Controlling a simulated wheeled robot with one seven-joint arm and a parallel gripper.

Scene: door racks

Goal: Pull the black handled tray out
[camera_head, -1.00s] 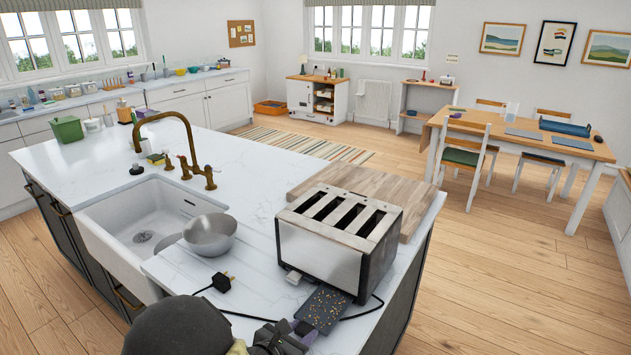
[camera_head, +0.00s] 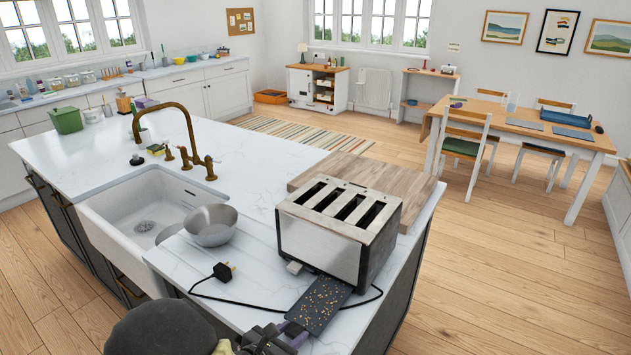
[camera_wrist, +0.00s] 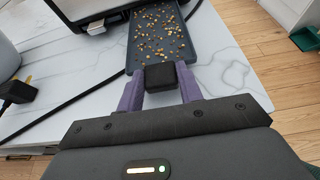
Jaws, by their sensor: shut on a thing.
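The black handled tray (camera_head: 322,303) is a flat, dark crumb tray with brown and yellow crumbs on it. It sticks out from the lower edge of the toaster (camera_head: 318,246), over the worktop near its front edge. I cannot tell how much of it is inside the toaster. In the wrist view the tray (camera_wrist: 160,38) runs up and away from me, with its black block handle (camera_wrist: 161,76) at the near end. My gripper (camera_wrist: 160,88) is shut on this handle, a purple finger on each side. My gripper (camera_head: 296,336) also shows at the bottom of the head view, partly cut off.
A black cord (camera_head: 250,304) with a plug (camera_head: 223,272) lies on the worktop beside the tray. A metal bowl (camera_head: 211,226) stands by the sink (camera_head: 150,211). A wooden board (camera_head: 408,192) lies behind the toaster.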

